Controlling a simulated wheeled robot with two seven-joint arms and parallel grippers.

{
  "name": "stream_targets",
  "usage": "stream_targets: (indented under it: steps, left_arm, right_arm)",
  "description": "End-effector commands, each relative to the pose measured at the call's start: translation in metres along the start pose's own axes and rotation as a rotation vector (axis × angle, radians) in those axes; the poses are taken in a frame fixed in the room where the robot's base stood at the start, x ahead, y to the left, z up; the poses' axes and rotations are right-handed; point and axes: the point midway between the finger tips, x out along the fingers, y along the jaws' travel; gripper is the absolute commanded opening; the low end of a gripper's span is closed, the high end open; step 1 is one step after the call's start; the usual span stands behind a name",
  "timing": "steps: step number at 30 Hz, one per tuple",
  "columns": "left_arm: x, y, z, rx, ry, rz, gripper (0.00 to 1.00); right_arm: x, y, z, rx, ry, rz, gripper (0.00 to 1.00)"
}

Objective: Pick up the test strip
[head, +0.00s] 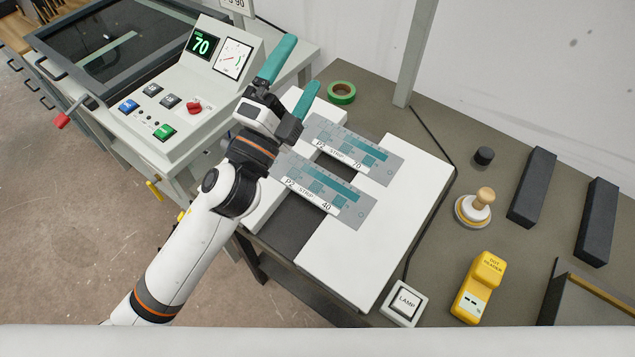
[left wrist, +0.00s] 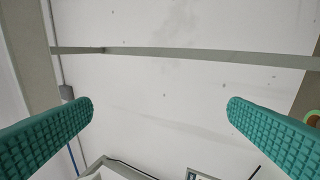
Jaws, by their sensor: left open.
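Two grey test strips with teal patches lie side by side across the white blocks on the table. My right gripper is not in view.
A control panel (head: 185,90) with a 70 display stands at the left. A green tape roll (head: 341,92), lamp button (head: 404,303), yellow dot reader (head: 478,288), wooden-knobbed stamp (head: 474,207) and black blocks (head: 531,187) surround the white blocks (head: 377,235). A grey post (head: 415,52) rises behind.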

Motion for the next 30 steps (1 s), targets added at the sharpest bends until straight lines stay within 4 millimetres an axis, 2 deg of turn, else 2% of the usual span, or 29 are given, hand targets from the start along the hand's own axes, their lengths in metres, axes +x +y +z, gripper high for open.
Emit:
stream_targets:
  steps: [1,2,3,5,7,9,10,13,15,18,22,26,30]
  left_arm:
    - [0.016,0.015,0.031,0.165,-0.167,0.086,0.98]
    - [0.020,0.021,0.051,0.263,-0.264,0.135,0.98]
    - [0.022,0.024,0.076,0.394,-0.397,0.197,0.98]
    - [0.019,0.022,0.110,0.591,-0.597,0.285,0.98]
    - [0.008,0.007,0.140,0.819,-0.836,0.374,0.98]
    - [-0.008,-0.018,0.155,1.041,-1.082,0.446,0.98]
    - [-0.016,-0.030,0.156,1.131,-1.189,0.470,0.98]
    - [-0.037,-0.071,0.136,1.395,-1.536,0.512,0.98]
    - [-0.049,-0.093,0.108,1.533,-1.758,0.507,0.98]
    - [-0.058,-0.110,0.065,1.660,-2.019,0.468,0.98]
    - [-0.064,-0.115,0.024,1.732,-2.233,0.408,0.98]
    - [-0.068,-0.121,0.012,1.745,-2.314,0.381,0.98]
    - [-0.075,-0.141,0.020,1.739,-2.320,0.381,0.98]
  right_arm:
    - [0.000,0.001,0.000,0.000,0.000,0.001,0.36]
    - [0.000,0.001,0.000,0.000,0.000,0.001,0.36]
    - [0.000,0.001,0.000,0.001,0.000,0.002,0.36]
    - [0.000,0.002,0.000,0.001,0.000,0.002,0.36]
    - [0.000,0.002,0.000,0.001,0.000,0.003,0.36]
    - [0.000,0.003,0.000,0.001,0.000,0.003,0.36]
    - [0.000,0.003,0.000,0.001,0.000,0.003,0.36]
    - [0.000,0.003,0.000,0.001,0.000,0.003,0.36]
    - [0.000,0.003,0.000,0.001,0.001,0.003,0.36]
    - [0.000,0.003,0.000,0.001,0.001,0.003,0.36]
    - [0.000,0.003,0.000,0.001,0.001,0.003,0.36]
    - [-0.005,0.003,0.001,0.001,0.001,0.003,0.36]
    - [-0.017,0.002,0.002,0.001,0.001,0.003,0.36]
